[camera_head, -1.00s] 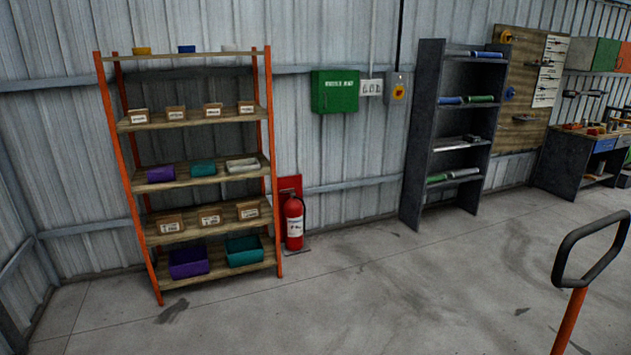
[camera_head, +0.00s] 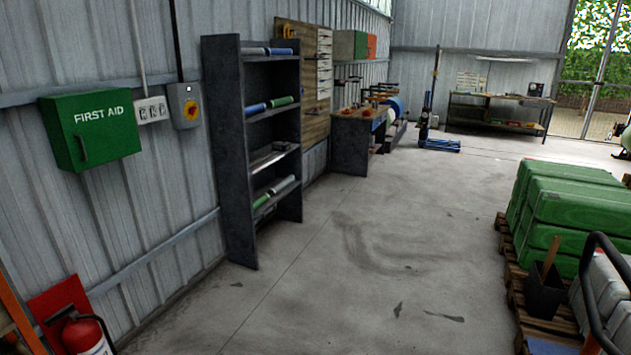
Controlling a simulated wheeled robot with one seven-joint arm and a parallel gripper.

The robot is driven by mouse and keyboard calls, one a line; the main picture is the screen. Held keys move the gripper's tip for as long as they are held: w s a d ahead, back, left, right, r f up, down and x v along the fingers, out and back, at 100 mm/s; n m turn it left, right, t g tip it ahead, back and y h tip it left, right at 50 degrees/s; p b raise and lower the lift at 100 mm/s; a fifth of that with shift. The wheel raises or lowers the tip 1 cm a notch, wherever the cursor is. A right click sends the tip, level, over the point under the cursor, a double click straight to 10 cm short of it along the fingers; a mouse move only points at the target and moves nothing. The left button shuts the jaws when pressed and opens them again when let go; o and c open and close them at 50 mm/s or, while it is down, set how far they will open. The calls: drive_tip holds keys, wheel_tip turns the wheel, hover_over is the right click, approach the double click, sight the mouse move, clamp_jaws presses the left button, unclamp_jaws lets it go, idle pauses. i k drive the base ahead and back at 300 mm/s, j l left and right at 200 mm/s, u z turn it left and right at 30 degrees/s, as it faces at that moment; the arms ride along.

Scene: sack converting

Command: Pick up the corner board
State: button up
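I cannot make out a corner board for certain in this view. Long pale and green pieces (camera_head: 272,195) lie on a low shelf of the dark shelf unit (camera_head: 229,150), too small to name. A brown upright piece (camera_head: 551,256) stands in a dark bin (camera_head: 543,291) at the right; I cannot tell what it is. My gripper is not in view.
Green stacked bales (camera_head: 575,205) on wooden pallets and a black handle loop (camera_head: 590,290) take up the right side. A workbench (camera_head: 350,143) and a far table (camera_head: 500,108) stand at the back. The first aid box (camera_head: 90,128) hangs at left. The middle floor is clear.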

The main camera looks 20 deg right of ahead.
sight(547, 270)
drive_tip(key=i+l+z, duration=0.4)
drive_tip(key=i, duration=0.2)
drive_tip(key=i+l+z, duration=0.1)
drive_tip(key=i+z, duration=0.35)
drive_tip(key=i+j+z, duration=0.1)
drive_tip(key=i+z, duration=0.3)
drive_tip(key=i, duration=0.35)
drive_tip(key=i+j+z, duration=0.25)
drive_tip(key=i+z, duration=0.2)
drive_tip(key=i, duration=0.15)
drive_tip(key=i+z, duration=0.25)
drive_tip(key=i, duration=0.35)
drive_tip(key=i+z, duration=0.2)
drive_tip(key=i, duration=0.4)
drive_tip(key=i+j+z, duration=0.25)
drive_tip(key=i, duration=0.35)
drive_tip(key=i+l+z, duration=0.15)
drive_tip(key=i+z, duration=0.75)
drive_tip(key=i, duration=0.15)
